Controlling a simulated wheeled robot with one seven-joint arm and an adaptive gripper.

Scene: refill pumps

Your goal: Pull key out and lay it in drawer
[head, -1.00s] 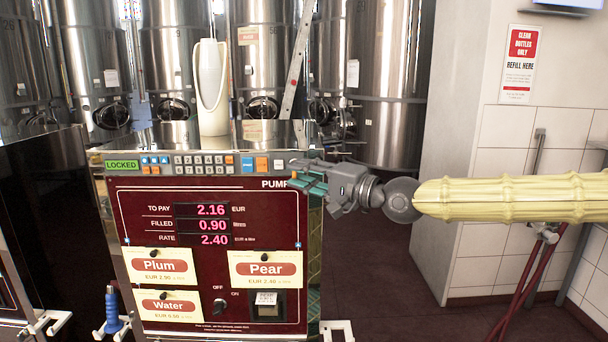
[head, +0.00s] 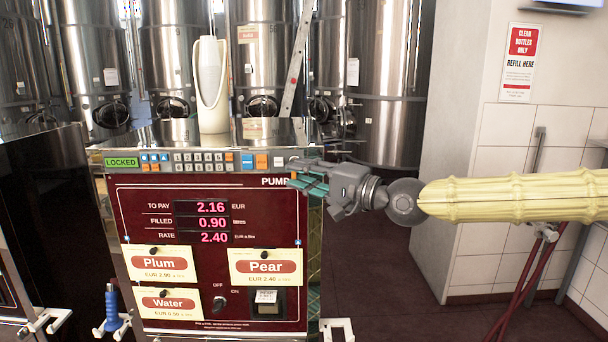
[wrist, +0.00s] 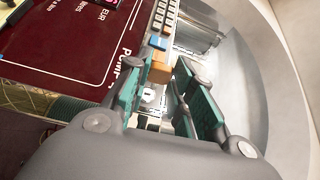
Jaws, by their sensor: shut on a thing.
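My gripper (head: 306,184) is at the top right corner of the dark red pump panel (head: 150,215), just below the right end of the keypad. In the wrist view its two teal-padded fingers (wrist: 159,88) reach toward the panel's edge, with a small white piece with a dark mark (wrist: 148,93) between them. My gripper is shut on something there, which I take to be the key. The key itself cannot be made out clearly; the fingers and the small picture hide it. I cannot pick out a drawer in either view.
The keypad (head: 205,163) runs along the panel top beside a green LOCKED display (head: 121,162). A pale jug (head: 212,85) stands on the pump. Steel tanks (head: 385,80) stand behind. A blue-handled thing (head: 112,308) is at lower left.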

